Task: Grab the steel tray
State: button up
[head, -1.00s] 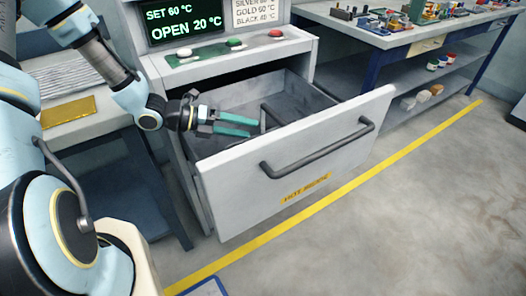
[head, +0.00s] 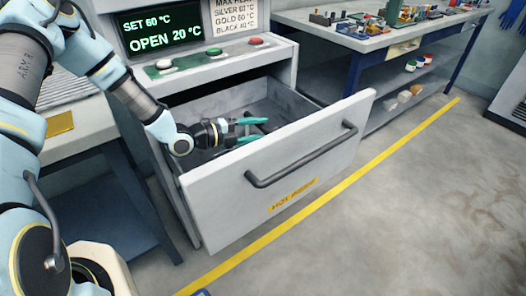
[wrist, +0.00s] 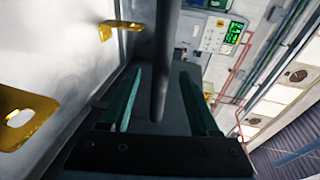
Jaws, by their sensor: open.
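My gripper (head: 262,129) is inside the pulled-out grey drawer (head: 355,108), with its teal fingers apart and pointing right. In the wrist view the gripper (wrist: 160,82) is open, and a dark round bar (wrist: 164,50) runs between its fingers, with gaps visible on both sides. I cannot tell whether this bar belongs to the steel tray. No tray is clearly recognisable; the drawer front and my gripper hide much of the drawer's floor.
The drawer front has a dark handle (head: 300,160) and an orange label (head: 293,194). Gold brackets (wrist: 117,27) stick out from a pale wall at left in the wrist view. A panel (head: 158,30) reads OPEN 20 °C. Clear floor lies at right.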

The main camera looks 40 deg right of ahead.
jog(key=shift+x, duration=1.15)
grip_shut()
dwell(0.5)
